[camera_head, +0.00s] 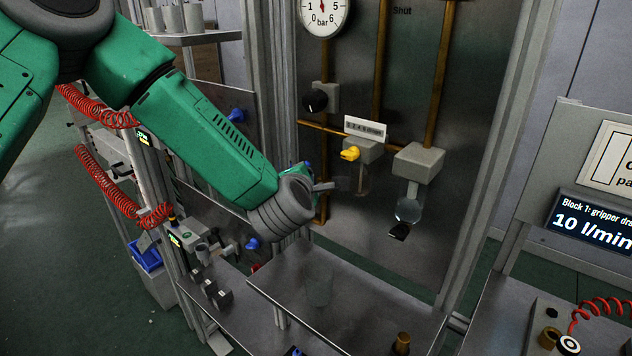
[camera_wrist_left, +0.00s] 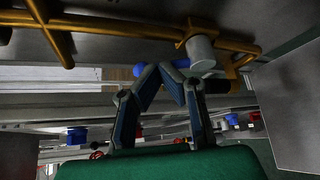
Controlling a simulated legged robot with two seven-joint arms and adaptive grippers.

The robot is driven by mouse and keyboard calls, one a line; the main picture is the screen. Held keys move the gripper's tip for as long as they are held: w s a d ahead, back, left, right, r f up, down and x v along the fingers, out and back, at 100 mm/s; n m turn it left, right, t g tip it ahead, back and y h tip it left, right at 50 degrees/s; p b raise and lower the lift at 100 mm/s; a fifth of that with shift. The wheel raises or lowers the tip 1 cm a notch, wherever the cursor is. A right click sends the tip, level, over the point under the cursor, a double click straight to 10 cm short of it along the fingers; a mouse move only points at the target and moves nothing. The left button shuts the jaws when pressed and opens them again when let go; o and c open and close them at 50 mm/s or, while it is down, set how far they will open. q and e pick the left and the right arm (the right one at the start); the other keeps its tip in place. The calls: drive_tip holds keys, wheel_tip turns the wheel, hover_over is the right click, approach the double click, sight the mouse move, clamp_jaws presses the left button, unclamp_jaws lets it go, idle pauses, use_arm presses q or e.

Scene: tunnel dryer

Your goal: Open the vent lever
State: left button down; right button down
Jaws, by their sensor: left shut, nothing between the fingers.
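My left gripper (camera_head: 328,186) reaches in from the left in front of the metal panel (camera_head: 350,235), left of a clear bowl. Its fingers (camera_wrist_left: 172,68) lean together at the tips in the wrist view, with nothing seen between them. I cannot tell for certain which part is the vent lever. A small black piece (camera_head: 398,231) hangs under the clear round bowl (camera_head: 408,209) on the right. A yellow knob (camera_head: 350,154) sits above the gripper, on a grey block. My right gripper is not in view.
A pressure gauge (camera_head: 322,14) and black knob (camera_head: 316,100) are higher on the panel. Brass pipes (camera_head: 440,70) run up it; brass piping (camera_wrist_left: 110,23) also crosses the wrist view. A metal shelf (camera_head: 350,300) lies below. A display (camera_head: 595,222) stands at right.

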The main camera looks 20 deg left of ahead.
use_arm(q)
drive_tip(key=a+n+g+h, duration=0.1)
drive_tip(key=a+f+n+g+h+b, duration=0.1)
drive_tip(key=n+h, duration=0.1)
drive_tip(key=w+a+f+n+g+h+b, duration=0.1)
drive_tip(key=n, duration=0.1)
drive_tip(key=shift+f+h, duration=0.1)
drive_tip(key=shift+h, duration=0.3)
drive_tip(key=shift+d, duration=0.1)
drive_tip(key=shift+s+d+f+b, duration=0.2)
drive_tip(key=shift+s+d+b, duration=0.1)
drive_tip(key=shift+d+b, duration=0.3)
idle(0.3)
